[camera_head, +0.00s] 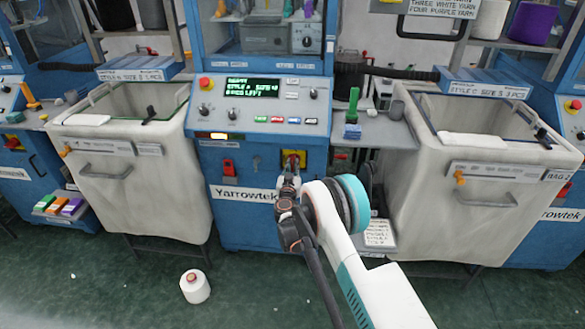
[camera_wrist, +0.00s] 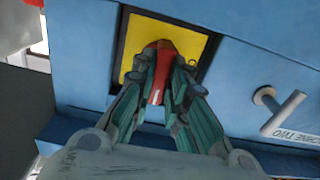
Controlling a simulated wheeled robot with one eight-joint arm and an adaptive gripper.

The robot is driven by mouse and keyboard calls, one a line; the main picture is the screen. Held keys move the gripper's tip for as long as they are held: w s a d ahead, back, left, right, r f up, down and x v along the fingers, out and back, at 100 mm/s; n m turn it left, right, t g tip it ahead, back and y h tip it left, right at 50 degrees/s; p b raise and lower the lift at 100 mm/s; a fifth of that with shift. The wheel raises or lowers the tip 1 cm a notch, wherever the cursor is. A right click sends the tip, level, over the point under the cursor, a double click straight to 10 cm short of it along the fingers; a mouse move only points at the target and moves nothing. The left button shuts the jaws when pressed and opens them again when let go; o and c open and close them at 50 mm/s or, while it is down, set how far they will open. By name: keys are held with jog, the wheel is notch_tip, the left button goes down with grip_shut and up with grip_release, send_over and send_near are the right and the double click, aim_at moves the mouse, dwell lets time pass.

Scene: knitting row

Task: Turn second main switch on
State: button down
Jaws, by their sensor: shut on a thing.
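The main switch is a red handle (camera_wrist: 157,88) on a yellow plate (camera_wrist: 137,40), set in the blue machine front (camera_head: 260,210). In the wrist view my gripper (camera_wrist: 160,75) has its green fingers on either side of the red handle and is shut on it. A white mark shows on the handle between the fingers. In the head view my gripper (camera_head: 289,182) reaches the yellow plate (camera_head: 301,158) below the control panel, and the top of the red handle (camera_head: 292,159) shows above it. The label "MACHINE TWO" (camera_wrist: 284,113) stands beside the plate.
A red switch (camera_head: 229,167) sits left of the yellow plate. The control panel (camera_head: 262,105) above has a lit display and several buttons. Cloth bins (camera_head: 135,195) and (camera_head: 450,215) flank the machine.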

jog(key=shift+m, duration=0.3)
dwell(0.4)
jog(key=c, duration=1.6)
grip_release()
jog(key=s, duration=1.2)
jog(key=shift+a, duration=0.2)
